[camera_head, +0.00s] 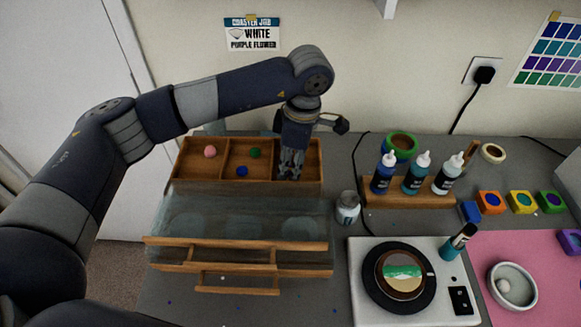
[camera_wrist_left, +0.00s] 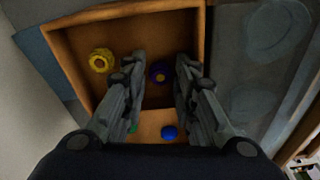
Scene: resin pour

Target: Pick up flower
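My left gripper (camera_head: 289,172) reaches down into the right compartment of the wooden box (camera_head: 248,187). In the left wrist view, its two fingers (camera_wrist_left: 160,62) are apart, one on each side of a small purple flower (camera_wrist_left: 159,75). I cannot tell if either finger touches it. A yellow flower (camera_wrist_left: 101,60) lies in the same compartment, to the left of the fingers. In the head view the gripper hides both flowers. My right gripper is not in view.
Other compartments hold a pink ball (camera_head: 210,152), a green ball (camera_head: 255,153) and a blue ball (camera_head: 242,171). A wall sign (camera_head: 252,33) reads white, purple flower. A small jar (camera_head: 347,208), bottle rack (camera_head: 408,193) and white turntable unit (camera_head: 357,300) stand to the right.

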